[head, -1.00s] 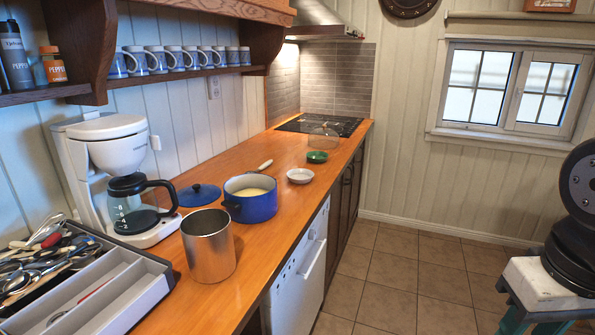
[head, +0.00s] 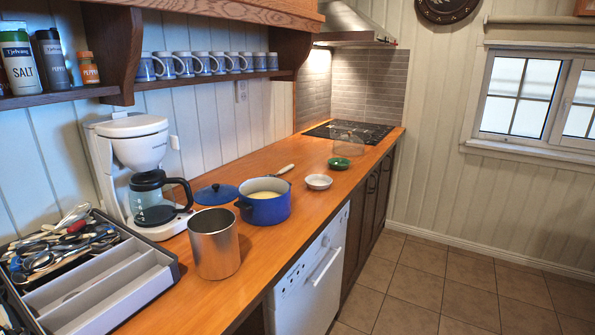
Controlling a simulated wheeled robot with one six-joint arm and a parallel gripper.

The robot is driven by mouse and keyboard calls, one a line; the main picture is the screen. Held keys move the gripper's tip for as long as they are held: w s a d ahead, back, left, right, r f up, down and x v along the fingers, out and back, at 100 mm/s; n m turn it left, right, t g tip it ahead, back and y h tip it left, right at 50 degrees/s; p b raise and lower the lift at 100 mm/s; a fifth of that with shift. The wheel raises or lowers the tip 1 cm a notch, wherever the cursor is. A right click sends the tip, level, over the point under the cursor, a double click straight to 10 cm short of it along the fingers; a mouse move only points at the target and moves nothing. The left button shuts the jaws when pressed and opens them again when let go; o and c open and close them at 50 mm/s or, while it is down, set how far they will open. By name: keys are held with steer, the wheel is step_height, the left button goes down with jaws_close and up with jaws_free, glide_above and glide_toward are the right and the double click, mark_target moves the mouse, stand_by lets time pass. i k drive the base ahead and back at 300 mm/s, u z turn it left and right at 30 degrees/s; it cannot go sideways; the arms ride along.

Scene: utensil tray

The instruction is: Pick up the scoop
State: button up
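A utensil tray (head: 168,257) stands on the counter at the lower left. Its left part holds a heap of metal utensils (head: 62,246), with a red piece among them; its long compartments to the right look mostly empty. I cannot tell which utensil, if any, is the scoop. A light-coloured handle (head: 285,169) shows just behind the blue pot (head: 264,209); what it belongs to is unclear. The pot holds something pale. My gripper is not in view.
A steel canister (head: 215,250) stands right of the tray, and a coffee maker (head: 133,150) behind it. A blue lid (head: 216,194), a white bowl (head: 318,181) and a green bowl (head: 339,164) sit farther along the counter. The tiled floor (head: 440,290) at right is clear.

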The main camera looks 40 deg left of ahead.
mark_target(288, 169)
steer(key=z, duration=0.1)
steer(key=i, duration=1.8)
steer(key=u, duration=0.55)
steer(key=i, duration=1.2)
steer(key=u, duration=1.55)
steer(key=i, duration=0.85)
steer(key=u, duration=0.8)
